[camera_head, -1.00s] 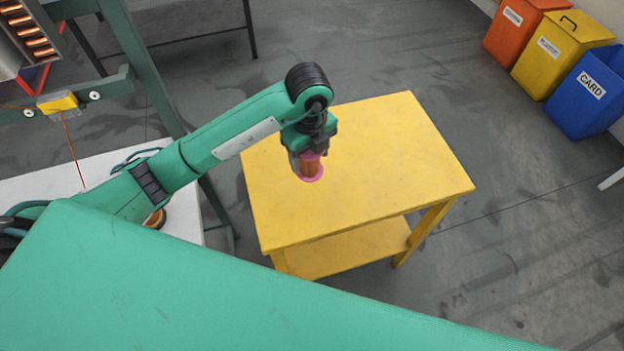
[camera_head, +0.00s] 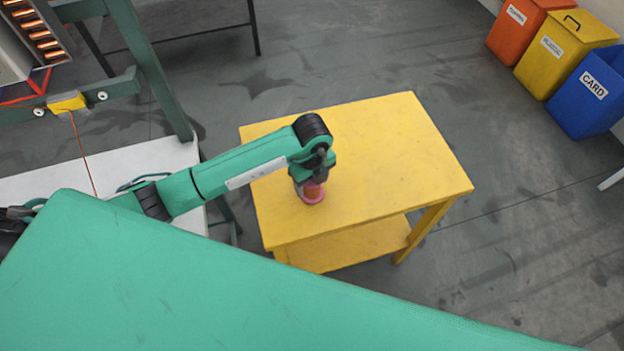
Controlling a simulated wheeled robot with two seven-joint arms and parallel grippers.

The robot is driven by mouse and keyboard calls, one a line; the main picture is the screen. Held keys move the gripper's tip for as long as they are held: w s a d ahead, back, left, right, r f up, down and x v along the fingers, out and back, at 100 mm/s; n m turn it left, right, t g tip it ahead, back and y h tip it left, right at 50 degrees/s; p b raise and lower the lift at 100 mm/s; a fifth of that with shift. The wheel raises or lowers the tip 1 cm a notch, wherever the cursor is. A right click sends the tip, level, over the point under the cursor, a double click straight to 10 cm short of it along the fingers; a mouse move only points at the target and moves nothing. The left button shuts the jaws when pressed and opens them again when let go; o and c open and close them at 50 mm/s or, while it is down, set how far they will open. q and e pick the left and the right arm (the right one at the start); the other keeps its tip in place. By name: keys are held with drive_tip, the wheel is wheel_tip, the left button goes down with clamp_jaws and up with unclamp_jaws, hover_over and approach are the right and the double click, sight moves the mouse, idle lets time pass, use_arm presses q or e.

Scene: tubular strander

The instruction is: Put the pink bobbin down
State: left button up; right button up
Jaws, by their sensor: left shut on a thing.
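The pink bobbin (camera_head: 312,195), with pink flanges and a copper-coloured winding, is upright at the left part of the yellow table (camera_head: 400,150). My left gripper (camera_head: 308,182) points down and is shut on the bobbin from above, hiding its top. The bobbin's lower flange is at or very close to the tabletop; I cannot tell whether it touches. My right gripper is not in view.
The rest of the yellow tabletop is clear. A white table (camera_head: 70,185) and a green machine frame (camera_head: 150,70) stand at the left. Orange (camera_head: 520,30), yellow (camera_head: 560,50) and blue (camera_head: 592,95) bins stand at the far right.

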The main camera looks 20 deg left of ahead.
use_arm(q)
drive_tip(key=o, duration=1.2)
drive_tip(key=shift+f, duration=0.1)
wheel_tip(320, 180, up, 12)
drive_tip(key=b, duration=0.3)
